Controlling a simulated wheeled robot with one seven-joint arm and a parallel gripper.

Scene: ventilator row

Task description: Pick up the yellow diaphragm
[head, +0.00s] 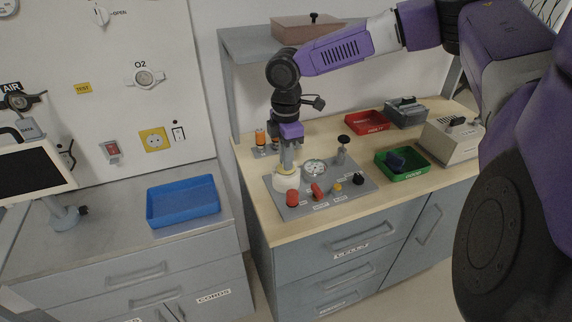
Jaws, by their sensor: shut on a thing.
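The yellow diaphragm (281,171) shows as a pale yellow disc at the top of a cream round body (287,184), at the left of a grey mat (325,205) on the wooden bench. My gripper (287,166) points straight down and is shut on the diaphragm. The fingers hide part of it. I cannot tell whether the disc is clear of the cream body or still touching it.
On the mat are a round clear-topped part (314,167), a red part (292,198), a small yellow part (337,187) and a black knob (358,179). A green tray (403,163), red tray (367,122) and beige box (453,138) stand right.

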